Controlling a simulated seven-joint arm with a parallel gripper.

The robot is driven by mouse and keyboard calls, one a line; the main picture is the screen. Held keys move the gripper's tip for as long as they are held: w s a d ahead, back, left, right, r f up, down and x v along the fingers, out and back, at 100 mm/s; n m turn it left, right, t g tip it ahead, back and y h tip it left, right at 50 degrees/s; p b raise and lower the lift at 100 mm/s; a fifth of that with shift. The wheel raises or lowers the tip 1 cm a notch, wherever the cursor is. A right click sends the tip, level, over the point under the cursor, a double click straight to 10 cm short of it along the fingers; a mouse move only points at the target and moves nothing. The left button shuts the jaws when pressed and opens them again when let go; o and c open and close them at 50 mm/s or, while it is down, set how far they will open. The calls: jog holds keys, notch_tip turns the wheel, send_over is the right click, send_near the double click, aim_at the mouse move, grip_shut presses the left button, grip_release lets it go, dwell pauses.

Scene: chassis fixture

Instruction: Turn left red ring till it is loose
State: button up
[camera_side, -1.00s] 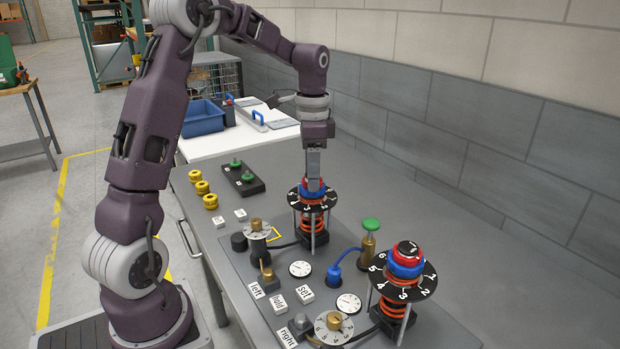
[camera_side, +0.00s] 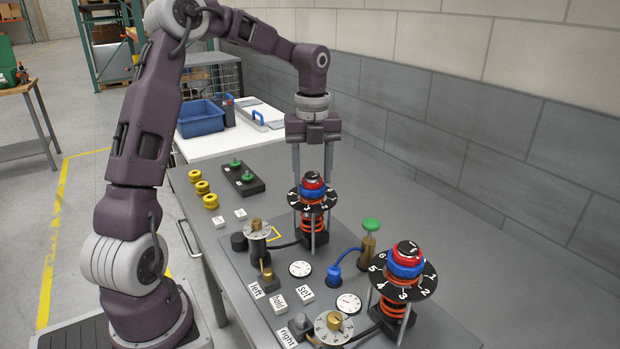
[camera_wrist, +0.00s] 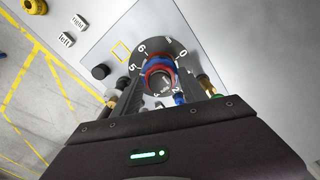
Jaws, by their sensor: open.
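The left red ring (camera_side: 312,184) sits on top of a blue ring (camera_side: 312,193), above a black numbered dial (camera_side: 299,204) and an orange spring (camera_side: 306,224) on the left post. A dark cap shows at the top of the stack. My gripper (camera_side: 312,178) is open, pointing down, with one finger on each side of the red ring. The wrist view shows the red ring (camera_wrist: 154,67) between the fingers. I cannot tell whether either finger touches it.
The right post has its own red ring (camera_side: 408,258), blue ring and numbered dial (camera_side: 427,283). A brass plunger with a green knob (camera_side: 371,225) stands between the posts. Small gauges, brass knobs and label blocks (camera_side: 278,302) lie in front. The bench toward the wall is clear.

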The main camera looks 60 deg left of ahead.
grip_shut()
jog(key=n, duration=1.7)
grip_release()
notch_tip(320, 180, up, 7)
jog(key=shift+r, duration=0.1)
